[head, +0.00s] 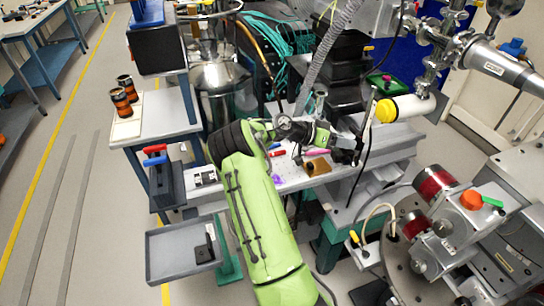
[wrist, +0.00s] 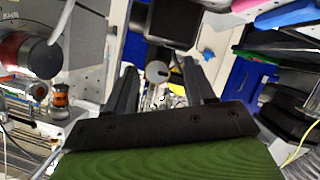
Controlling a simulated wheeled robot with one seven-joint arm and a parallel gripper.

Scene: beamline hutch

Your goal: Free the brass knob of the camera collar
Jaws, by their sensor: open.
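My gripper (head: 358,150) is at the end of my green arm in the middle of the head view, over the bench and below a white cylinder with a yellow end cap (head: 384,111). In the wrist view my gripper (wrist: 164,78) has two dark fingers apart, with nothing held between them. Beyond the fingers, a round pale disc on a stem (wrist: 157,71) shows in the gap, with a bit of yellow (wrist: 178,87) beside it. I cannot tell whether the disc is the brass knob. The camera collar cannot be made out for certain in either view.
Tools and a brown block (head: 318,167) lie on the bench under my gripper. A ribbed hose (head: 331,55) hangs behind it. Steel vacuum pipes (head: 500,62) are at upper right, and bulky equipment (head: 435,235) stands at lower right. A grey tray (head: 182,264) is left of my arm.

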